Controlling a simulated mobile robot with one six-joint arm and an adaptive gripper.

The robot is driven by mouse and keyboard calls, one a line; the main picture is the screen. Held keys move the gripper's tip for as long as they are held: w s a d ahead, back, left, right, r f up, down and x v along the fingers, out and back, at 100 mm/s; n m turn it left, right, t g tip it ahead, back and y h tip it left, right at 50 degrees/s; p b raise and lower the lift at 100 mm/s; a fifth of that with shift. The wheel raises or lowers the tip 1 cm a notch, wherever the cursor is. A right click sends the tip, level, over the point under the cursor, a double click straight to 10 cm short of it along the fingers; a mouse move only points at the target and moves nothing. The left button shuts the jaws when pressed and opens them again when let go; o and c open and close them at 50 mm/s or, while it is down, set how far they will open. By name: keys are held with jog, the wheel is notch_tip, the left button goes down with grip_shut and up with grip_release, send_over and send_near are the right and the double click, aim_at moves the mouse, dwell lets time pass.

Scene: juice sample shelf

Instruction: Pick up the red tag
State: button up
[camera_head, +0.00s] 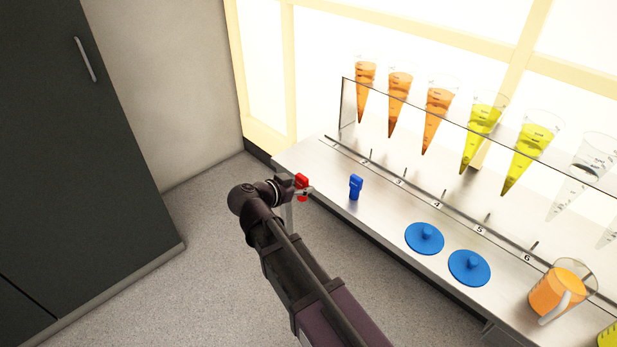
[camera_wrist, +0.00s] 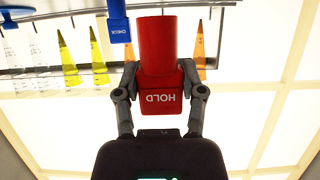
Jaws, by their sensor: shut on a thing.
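The red tag (camera_wrist: 157,48), marked HOLD, is between the two fingers of my gripper (camera_wrist: 160,88) in the wrist view. The fingers are shut on it from both sides. In the head view the red tag (camera_head: 302,182) shows at the end of my gripper (camera_head: 298,190), at the left end of the steel shelf (camera_head: 330,178). Whether the tag touches the shelf surface cannot be told.
A blue tag (camera_head: 355,187) stands on the shelf right of my gripper. Two blue lids (camera_head: 424,239) lie farther right, then a jug of orange juice (camera_head: 560,291). Several cones hang in a clear rack (camera_head: 343,105) behind. A dark cabinet (camera_head: 85,150) stands left.

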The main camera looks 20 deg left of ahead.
jog(key=shift+s, duration=0.4)
jog(key=shift+r, duration=0.2)
dwell(0.3)
notch_tip(320, 180, up, 21)
jog(key=p, duration=2.1)
jog(key=shift+f, duration=0.3)
jog(key=w+d+f+b, duration=0.1)
jog(key=d+f+b, duration=0.3)
jog(key=f+b, duration=0.6)
jog(key=w+d+f+b, duration=0.1)
jog(key=d+f+b, duration=0.4)
jog(key=f+b, duration=0.5)
jog(key=shift+d, duration=0.15)
jog(key=shift+w, duration=0.15)
jog(key=w+a, duration=0.2)
jog(key=w, duration=0.2)
jog(key=w+a+f+b, duration=0.1)
jog(key=w+a, duration=0.2)
jog(key=w, duration=0.1)
jog(key=w+a, duration=0.2)
jog(key=w, duration=0.2)
jog(key=shift+w+a+f+b, duration=0.2)
jog(key=shift+w+a+b, duration=0.05)
jog(key=shift+a+b, duration=0.1)
